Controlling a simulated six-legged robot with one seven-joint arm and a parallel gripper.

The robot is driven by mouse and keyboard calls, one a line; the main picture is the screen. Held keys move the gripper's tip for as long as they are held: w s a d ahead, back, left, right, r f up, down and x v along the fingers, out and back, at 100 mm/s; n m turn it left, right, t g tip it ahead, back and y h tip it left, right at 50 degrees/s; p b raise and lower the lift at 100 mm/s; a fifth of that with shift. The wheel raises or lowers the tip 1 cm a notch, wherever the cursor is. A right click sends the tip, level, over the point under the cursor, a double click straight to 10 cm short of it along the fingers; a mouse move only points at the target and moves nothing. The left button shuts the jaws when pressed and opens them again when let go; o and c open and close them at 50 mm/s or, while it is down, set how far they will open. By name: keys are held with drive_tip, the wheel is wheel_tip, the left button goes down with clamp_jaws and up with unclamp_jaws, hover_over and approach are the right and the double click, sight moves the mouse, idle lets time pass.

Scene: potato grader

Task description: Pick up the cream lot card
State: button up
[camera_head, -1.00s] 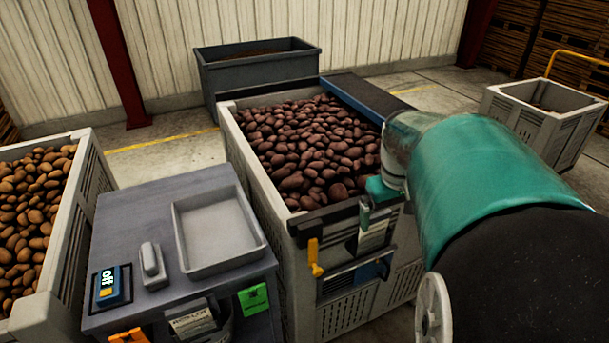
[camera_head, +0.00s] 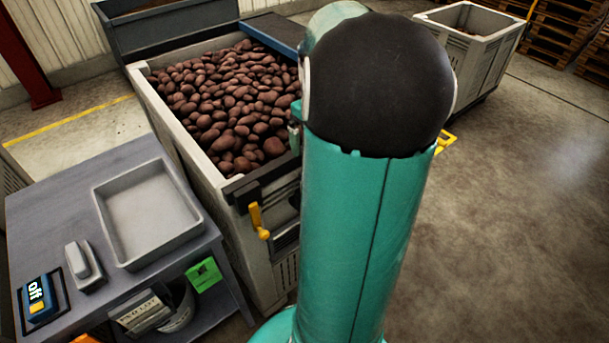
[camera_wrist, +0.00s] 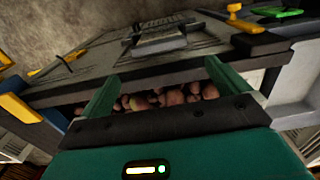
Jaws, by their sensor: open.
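In the head view a pale card with dark print (camera_head: 142,312) sits at the front of the grey table, low down; I cannot tell if it is the cream lot card. In the wrist view a pale plate-like piece (camera_wrist: 158,42) sits in a holder on the bin's side, beyond my fingertips; whether it is a card is unclear. My gripper (camera_wrist: 162,72) is open, its two green fingers apart, with no card between them. Potatoes show behind the gap. In the head view my own arm hides most of the gripper and the bin's front.
A bin of reddish potatoes (camera_head: 166,112) stands beside the table (camera_head: 65,195), which bears a grey tray (camera_head: 147,215). A yellow handle (camera_head: 258,220) juts from the bin's corner. A green card (camera_head: 204,275) hangs at the table's edge. Open floor (camera_head: 530,210) lies at right.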

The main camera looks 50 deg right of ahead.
drive_tip(key=shift+d+f, duration=0.15)
drive_tip(key=shift+f, duration=0.25)
drive_tip(key=f, duration=0.7)
drive_tip(key=shift+s+f, duration=0.1)
drive_tip(key=shift+s, duration=0.15)
drive_tip(key=shift+w+f, duration=0.1)
drive_tip(key=shift+f, duration=2.8)
drive_tip(key=c, duration=0.6)
